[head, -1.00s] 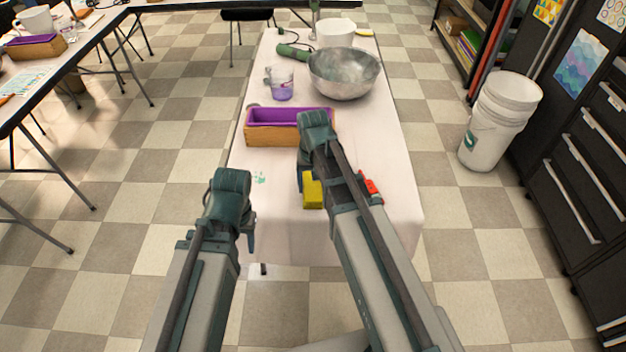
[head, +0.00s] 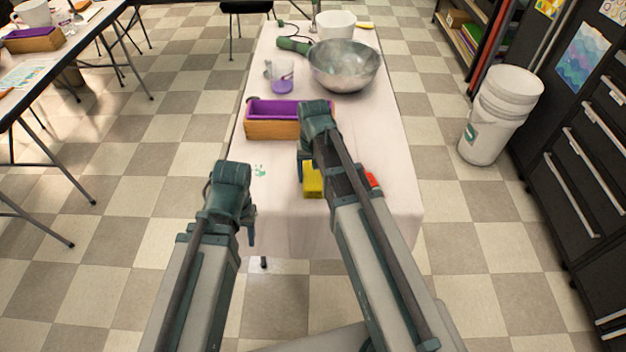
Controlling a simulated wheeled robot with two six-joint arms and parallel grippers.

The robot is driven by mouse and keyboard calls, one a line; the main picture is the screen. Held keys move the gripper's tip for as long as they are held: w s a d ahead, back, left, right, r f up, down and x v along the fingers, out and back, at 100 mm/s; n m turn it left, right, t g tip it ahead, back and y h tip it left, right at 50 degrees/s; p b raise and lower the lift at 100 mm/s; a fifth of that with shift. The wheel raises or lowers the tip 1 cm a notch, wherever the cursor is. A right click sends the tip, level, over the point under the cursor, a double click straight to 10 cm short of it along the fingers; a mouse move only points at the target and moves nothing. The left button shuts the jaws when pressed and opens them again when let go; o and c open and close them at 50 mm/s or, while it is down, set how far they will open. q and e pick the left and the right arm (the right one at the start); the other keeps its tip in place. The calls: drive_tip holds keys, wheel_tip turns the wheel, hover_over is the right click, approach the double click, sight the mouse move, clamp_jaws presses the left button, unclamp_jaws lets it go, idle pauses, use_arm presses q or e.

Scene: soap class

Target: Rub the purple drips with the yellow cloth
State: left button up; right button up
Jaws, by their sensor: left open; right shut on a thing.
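A yellow, block-like thing, apparently the yellow cloth (head: 313,181), shows just above the near part of the white-covered table (head: 285,225). My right gripper (head: 305,180) is shut on it, with its fingers mostly hidden behind my wrist. I cannot tell whether the cloth touches the table. My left gripper (head: 251,226) is open and empty at the table's near left edge. I cannot make out purple drips; my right arm hides part of the tabletop. A small green mark (head: 259,170) shows on the tabletop left of the cloth.
A wooden mold (head: 270,130) with purple inside stands beyond the cloth. Behind it are a cup with purple liquid (head: 282,80), a metal bowl (head: 345,68) and a white container (head: 335,24). A red thing (head: 373,180) lies right of my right arm, partly hidden.

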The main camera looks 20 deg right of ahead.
drive_tip(key=shift+w+d, duration=0.1)
drive_tip(key=shift+w, duration=0.2)
drive_tip(key=shift+w, duration=0.15)
drive_tip(key=shift+w+d+f, duration=0.1)
drive_tip(key=shift+w+d, duration=0.15)
drive_tip(key=shift+w, duration=0.5)
drive_tip(key=shift+w+d, duration=0.2)
drive_tip(key=shift+w, duration=0.5)
drive_tip(key=shift+w, duration=0.1)
drive_tip(key=shift+w+d, duration=0.25)
drive_tip(key=shift+w, duration=0.55)
drive_tip(key=shift+w+d, duration=0.2)
drive_tip(key=shift+w, duration=0.6)
drive_tip(key=shift+s, duration=0.1)
wheel_tip(320, 180, up, 6)
drive_tip(key=p, duration=0.6)
